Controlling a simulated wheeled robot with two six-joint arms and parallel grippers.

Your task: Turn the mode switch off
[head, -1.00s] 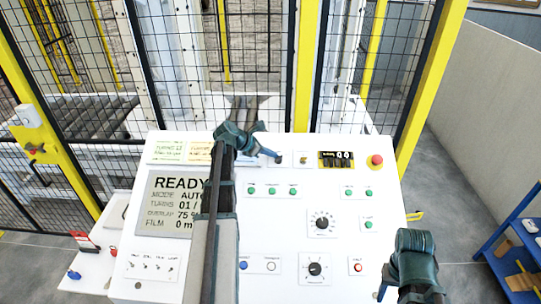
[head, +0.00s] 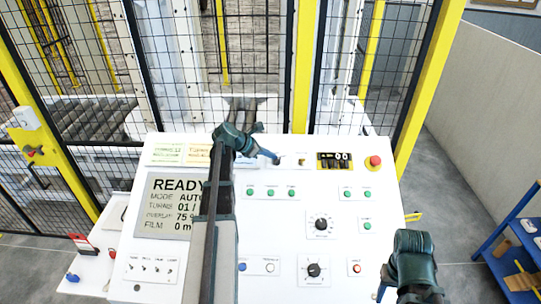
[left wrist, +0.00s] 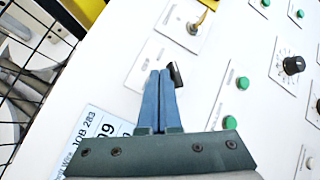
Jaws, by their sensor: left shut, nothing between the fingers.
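A small black switch lever (left wrist: 177,74) stands on a white plate of the panel, right at my left gripper's tips in the left wrist view. Its label is not readable, so I cannot be sure it is the mode switch. My left gripper (head: 276,160) is shut and empty; its blue fingertips (left wrist: 160,70) are beside the lever, and I cannot tell if they touch it. The screen (head: 168,205) reads READY and MODE AUTO, partly hidden by my left arm. My right gripper (head: 381,290) is low at the right, its fingers mostly hidden.
Green buttons (head: 270,191) and black knobs (head: 320,224) are below. A mesh fence (head: 260,60) stands behind, and a blue shelf (head: 515,255) at right.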

